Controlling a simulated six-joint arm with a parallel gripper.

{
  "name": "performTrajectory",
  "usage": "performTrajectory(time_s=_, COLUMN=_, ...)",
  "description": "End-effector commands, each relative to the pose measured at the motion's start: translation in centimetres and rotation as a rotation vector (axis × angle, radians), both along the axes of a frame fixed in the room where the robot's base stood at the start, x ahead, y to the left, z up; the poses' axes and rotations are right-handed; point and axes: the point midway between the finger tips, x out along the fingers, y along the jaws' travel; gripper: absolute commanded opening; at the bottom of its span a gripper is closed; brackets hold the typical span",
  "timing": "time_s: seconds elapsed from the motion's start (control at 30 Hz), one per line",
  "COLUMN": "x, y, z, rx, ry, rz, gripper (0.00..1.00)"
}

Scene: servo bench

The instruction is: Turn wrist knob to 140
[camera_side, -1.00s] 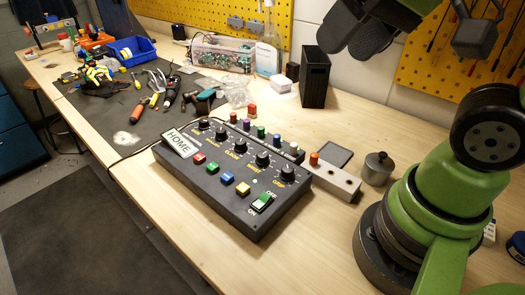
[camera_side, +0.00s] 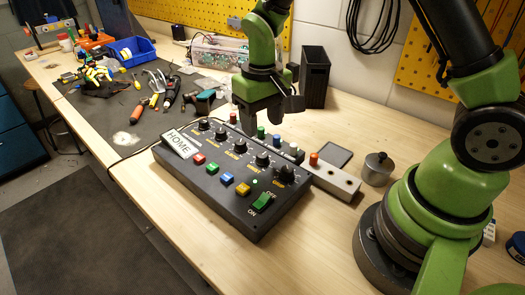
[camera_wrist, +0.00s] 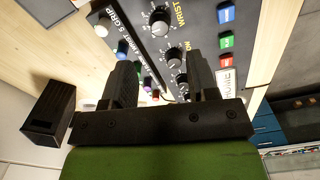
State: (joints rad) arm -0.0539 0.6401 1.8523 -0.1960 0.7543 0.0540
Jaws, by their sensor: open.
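The black control box (camera_side: 215,192) lies on the bench with a row of black knobs. The wrist knob (camera_wrist: 160,20), beside the WRIST lettering, is at the top of the wrist view. I take it to be the fourth knob from the left (camera_side: 263,159) in the side view. Its angle is too small to read. My gripper (camera_side: 263,122) points down above the far side of the box, apart from the wrist knob. Its two black fingers (camera_wrist: 161,64) stand apart with nothing between them in the wrist view.
A strip of coloured pegs (camera_side: 293,148) runs behind the knobs, partly hidden by my gripper. Buttons (camera_side: 227,178) and a green rocker switch (camera_side: 261,201) sit along the box's front. A black bin (camera_side: 315,78) is behind.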

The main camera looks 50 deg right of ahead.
Motion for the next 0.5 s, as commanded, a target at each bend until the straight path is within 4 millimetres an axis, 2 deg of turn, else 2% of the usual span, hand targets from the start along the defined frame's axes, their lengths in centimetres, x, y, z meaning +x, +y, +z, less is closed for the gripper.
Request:
performTrajectory(time_s=0.3, x=-0.2, y=0.0, z=-6.0, rx=0.001, ry=0.005, rz=-0.001, gripper=0.54)
performTrajectory(time_s=0.5, x=-0.1, y=0.0, z=-7.9, rx=0.002, ry=0.002, rz=-0.002, gripper=0.54)
